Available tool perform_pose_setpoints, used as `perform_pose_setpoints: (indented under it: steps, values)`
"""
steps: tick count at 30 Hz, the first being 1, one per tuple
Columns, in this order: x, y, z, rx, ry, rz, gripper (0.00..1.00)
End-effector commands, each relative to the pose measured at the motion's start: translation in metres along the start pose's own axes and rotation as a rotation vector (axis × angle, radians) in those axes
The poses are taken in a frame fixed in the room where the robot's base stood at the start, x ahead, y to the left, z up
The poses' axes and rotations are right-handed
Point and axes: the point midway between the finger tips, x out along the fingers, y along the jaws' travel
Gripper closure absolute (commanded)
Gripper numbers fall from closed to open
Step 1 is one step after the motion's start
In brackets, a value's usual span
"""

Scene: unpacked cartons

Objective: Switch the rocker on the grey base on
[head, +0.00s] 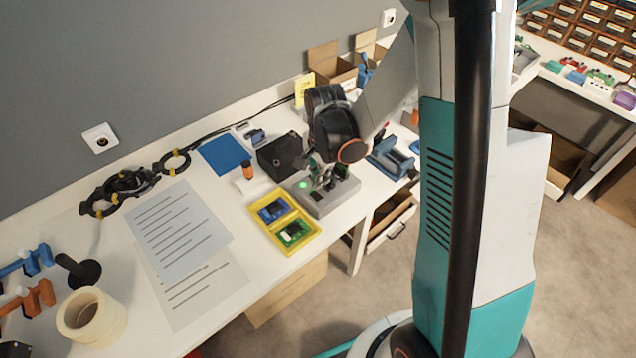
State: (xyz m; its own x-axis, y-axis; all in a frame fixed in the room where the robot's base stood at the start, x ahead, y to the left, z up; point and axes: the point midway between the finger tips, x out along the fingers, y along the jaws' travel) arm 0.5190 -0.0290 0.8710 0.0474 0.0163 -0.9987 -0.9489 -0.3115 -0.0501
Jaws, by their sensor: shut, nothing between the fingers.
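The grey base (322,206) sits on the white table near its front edge. A green light (303,184) glows on its left part. My gripper (326,184) points down over the base, shut, with nothing between the fingers. The fingers are at or just above the top of the base; I cannot tell if they touch it. A dark part with a little green (342,171) shows on the right of the base. The rocker is not clearly visible, as the gripper and wrist cover much of the base, so I cannot tell its position.
A yellow tray (297,248) with a blue and a green board stands left of the base. A black box (279,157) is behind it. A blue tool-like object (390,158) lies to the right. Papers (178,228) and a tape roll (91,316) are farther left.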

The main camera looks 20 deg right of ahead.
Motion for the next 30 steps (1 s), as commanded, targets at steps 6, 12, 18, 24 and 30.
perform_pose_setpoints:
  steps: [6, 12, 18, 24, 30]
  values:
    - [-0.053, -0.008, -0.001, 0.000, 0.000, 0.000, 1.00]
    - [-0.086, -0.015, -0.001, 0.000, 0.000, 0.000, 1.00]
    - [-0.101, -0.017, -0.001, 0.000, 0.000, 0.000, 1.00]
    - [-0.102, -0.018, -0.001, 0.000, 0.000, 0.000, 1.00]
    - [-0.102, -0.018, -0.001, 0.000, 0.000, 0.000, 1.00]
